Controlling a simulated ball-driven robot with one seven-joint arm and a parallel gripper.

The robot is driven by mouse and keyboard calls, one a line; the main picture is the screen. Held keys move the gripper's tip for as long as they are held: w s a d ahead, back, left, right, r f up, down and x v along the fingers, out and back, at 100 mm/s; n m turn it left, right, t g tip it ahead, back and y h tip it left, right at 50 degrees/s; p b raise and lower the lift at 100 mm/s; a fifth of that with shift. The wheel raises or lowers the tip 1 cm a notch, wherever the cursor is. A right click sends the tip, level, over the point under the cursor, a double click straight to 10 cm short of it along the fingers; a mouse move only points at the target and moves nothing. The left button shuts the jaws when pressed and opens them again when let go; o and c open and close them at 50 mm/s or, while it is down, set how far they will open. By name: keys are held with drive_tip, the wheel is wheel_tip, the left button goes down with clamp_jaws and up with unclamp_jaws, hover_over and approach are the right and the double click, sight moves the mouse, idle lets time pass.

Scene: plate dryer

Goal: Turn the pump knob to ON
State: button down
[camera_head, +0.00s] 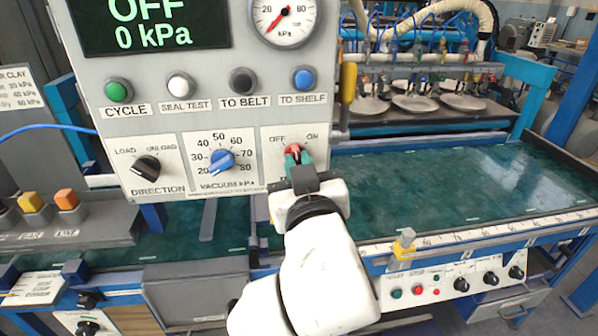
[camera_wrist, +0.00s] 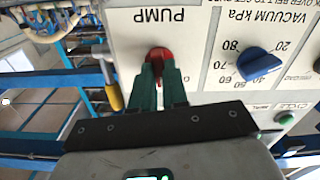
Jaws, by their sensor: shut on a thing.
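The red pump knob (camera_head: 292,149) is on the lower right of the grey control panel (camera_head: 222,106), under the labels OFF at left and ON at right. It also shows in the wrist view (camera_wrist: 159,53), beside the upside-down PUMP label. My gripper (camera_head: 298,158) has its green fingers shut on the knob. In the wrist view my gripper (camera_wrist: 159,78) has one finger on each side of the knob, which they partly hide. I cannot tell exactly which way the knob points. The panel display (camera_head: 150,22) reads OFF and 0 kPa.
A blue vacuum knob (camera_head: 222,161) and a black direction knob (camera_head: 146,168) sit left of the pump knob. Push buttons run in a row above, including a blue one (camera_head: 304,79). A yellow handle (camera_head: 348,83) is at the panel's right edge. A green table (camera_head: 450,190) extends right.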

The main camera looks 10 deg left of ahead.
drive_tip(key=m+b, duration=0.4)
drive_tip(key=m, duration=0.6)
drive_tip(key=shift+f, duration=0.1)
drive_tip(key=shift+m, duration=0.5)
drive_tip(key=c, duration=1.1)
unclamp_jaws()
drive_tip(key=shift+c, duration=0.2)
drive_tip(key=b+v, duration=0.1)
drive_tip(key=v, duration=1)
drive_tip(key=shift+w, duration=0.1)
